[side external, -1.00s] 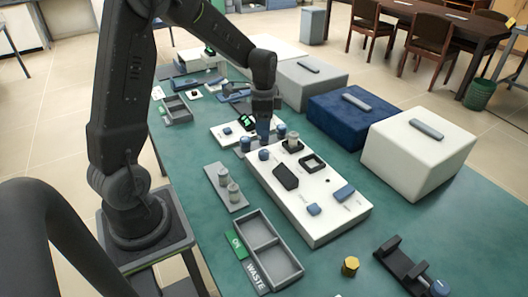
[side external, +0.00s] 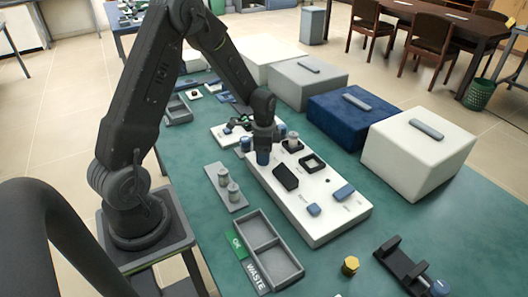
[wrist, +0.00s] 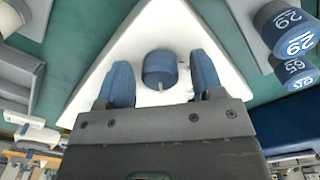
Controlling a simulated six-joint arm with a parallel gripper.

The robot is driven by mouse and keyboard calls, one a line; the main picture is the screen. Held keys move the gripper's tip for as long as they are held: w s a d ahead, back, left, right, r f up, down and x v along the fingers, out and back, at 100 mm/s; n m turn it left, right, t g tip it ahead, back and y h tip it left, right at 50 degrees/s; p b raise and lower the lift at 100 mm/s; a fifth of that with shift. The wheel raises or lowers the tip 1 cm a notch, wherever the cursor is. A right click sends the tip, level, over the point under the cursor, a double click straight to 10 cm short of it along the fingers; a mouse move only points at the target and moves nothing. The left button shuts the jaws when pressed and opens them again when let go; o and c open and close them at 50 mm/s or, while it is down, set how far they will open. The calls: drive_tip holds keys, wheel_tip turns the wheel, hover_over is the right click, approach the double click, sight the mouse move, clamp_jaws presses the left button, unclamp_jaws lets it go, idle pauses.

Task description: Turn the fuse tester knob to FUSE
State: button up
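The fuse tester is a long white box (side external: 318,228) on the green bench, with a dark panel, a square frame and blue parts on top. In the wrist view its white top (wrist: 125,55) narrows away from me. A round blue knob (wrist: 160,68) with a short white pointer mark stands on it, the mark towards the bottom of the picture. My gripper (wrist: 163,80) is open, with one blue finger on each side of the knob and gaps between. In the side view my gripper (side external: 263,158) points down at the tester's far end and hides the knob. No FUSE lettering is legible.
A grey two-part tray (side external: 291,262) lies in front, beside OK and WASTE labels. White, blue and grey boxes (side external: 433,158) line the right side.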

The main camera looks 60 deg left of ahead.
drive_tip(key=c, duration=0.9)
drive_tip(key=shift+n, duration=0.3)
drive_tip(key=n, duration=0.3)
drive_tip(key=shift+n, duration=0.3)
drive_tip(key=n, duration=0.3)
drive_tip(key=shift+n, duration=0.3)
drive_tip(key=n, duration=0.4)
drive_tip(key=shift+n, duration=2)
